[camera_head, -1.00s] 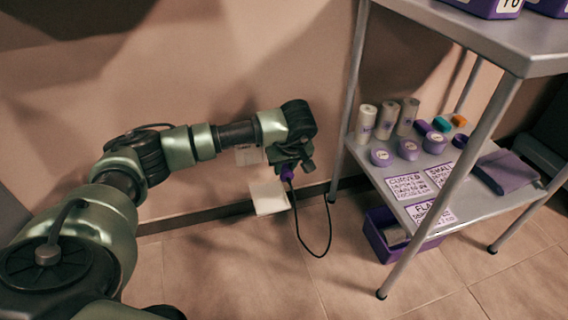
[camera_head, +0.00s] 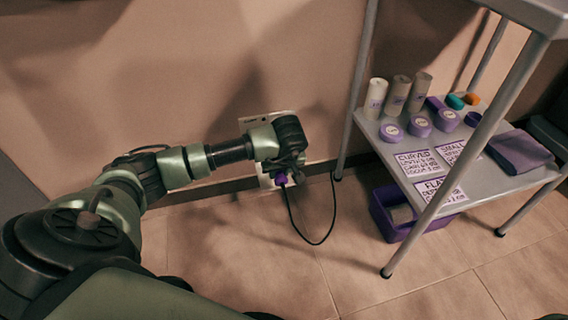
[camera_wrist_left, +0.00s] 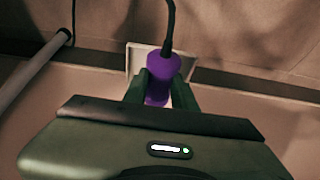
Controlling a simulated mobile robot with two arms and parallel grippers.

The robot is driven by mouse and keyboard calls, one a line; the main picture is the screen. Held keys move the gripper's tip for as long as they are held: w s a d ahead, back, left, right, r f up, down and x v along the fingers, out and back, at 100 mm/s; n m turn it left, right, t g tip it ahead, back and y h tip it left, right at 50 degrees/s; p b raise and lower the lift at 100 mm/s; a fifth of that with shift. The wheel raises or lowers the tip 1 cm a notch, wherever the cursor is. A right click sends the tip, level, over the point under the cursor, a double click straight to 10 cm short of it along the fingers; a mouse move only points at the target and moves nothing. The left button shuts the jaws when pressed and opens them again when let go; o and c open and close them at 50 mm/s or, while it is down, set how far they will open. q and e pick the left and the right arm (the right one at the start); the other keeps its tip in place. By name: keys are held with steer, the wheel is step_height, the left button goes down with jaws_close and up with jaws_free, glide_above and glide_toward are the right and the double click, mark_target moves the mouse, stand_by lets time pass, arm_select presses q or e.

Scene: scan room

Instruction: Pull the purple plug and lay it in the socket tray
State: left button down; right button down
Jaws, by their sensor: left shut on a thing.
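The purple plug (camera_head: 281,179) is held in my left gripper (camera_head: 284,170), low in front of the wall. In the left wrist view the plug (camera_wrist_left: 160,80) sits between the two shut fingers (camera_wrist_left: 158,92), its black cable leading away at the top. A white socket plate (camera_head: 262,118) shows above my wrist. A white piece that looks like the socket tray (camera_head: 264,182) shows beside and below the gripper, and a white edge (camera_wrist_left: 134,58) shows behind the plug in the wrist view. I cannot tell whether the plug touches it. My right gripper is not in view.
A metal shelf unit (camera_head: 478,190) stands at the right, with rolls, purple-and-white tapes, labels and a folded purple cloth (camera_head: 520,152). A purple bin (camera_head: 392,220) is on the floor under it. The cable (camera_head: 310,242) loops down near the shelf leg. The floor in front is clear.

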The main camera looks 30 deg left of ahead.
arm_select(q)
steer(key=shift+w+a+f+b, duration=0.45)
steer(key=shift+w+a+b, duration=0.3)
steer(key=shift+a+b, duration=0.2)
steer(key=shift+w+a+f+b, duration=0.4)
steer(key=shift+w+a+b, duration=0.4)
steer(key=shift+b, duration=0.2)
steer(key=shift+f+b, duration=0.45)
steer(key=shift+f, duration=0.45)
steer(key=c, duration=1.1)
jaws_free()
steer(key=shift+o, duration=0.2)
